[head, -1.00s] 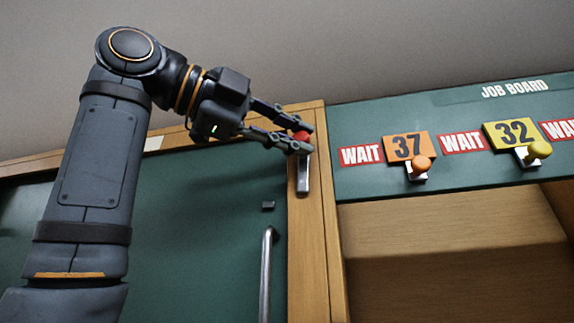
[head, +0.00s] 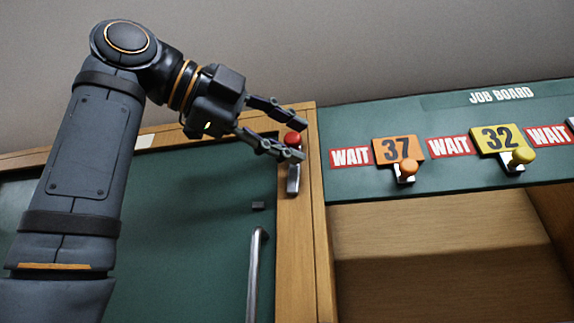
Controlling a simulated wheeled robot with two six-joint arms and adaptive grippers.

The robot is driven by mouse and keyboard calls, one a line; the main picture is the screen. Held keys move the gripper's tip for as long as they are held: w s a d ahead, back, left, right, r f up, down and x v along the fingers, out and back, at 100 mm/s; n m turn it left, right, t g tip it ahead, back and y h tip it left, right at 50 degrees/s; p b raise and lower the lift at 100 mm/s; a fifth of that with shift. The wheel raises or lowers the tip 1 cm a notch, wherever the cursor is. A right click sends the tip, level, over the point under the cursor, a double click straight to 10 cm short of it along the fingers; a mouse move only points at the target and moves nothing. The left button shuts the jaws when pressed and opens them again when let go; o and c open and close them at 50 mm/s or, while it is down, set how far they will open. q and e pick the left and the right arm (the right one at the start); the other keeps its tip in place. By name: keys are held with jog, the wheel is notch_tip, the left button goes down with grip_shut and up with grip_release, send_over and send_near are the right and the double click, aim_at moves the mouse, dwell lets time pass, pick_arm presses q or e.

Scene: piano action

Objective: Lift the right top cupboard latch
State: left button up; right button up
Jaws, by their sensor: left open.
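The right top cupboard latch is a red knob (head: 292,138) with a metal lever (head: 293,180) below it, on the wooden post at the right of the green cupboard door (head: 215,195). My left gripper (head: 304,138) is open, with one finger above the red knob and the other below it. The knob shows in the gap between the fingers. The lower finger hides the stretch between knob and lever. I cannot tell whether a finger touches the knob. My right gripper is not in view.
A metal door handle (head: 256,275) and a small dark block (head: 258,206) sit on the door below the latch. To the right, the green job board (head: 450,100) carries an orange knob (head: 407,168) and a yellow knob (head: 522,155) above an open wooden recess (head: 440,270).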

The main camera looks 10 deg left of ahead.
pick_arm(q)
jog(key=v, duration=1.1)
jog(key=shift+s+a, duration=0.25)
jog(key=shift+a, duration=0.05)
jog(key=shift+s+a+r, duration=0.1)
jog(key=shift+s+a, duration=0.05)
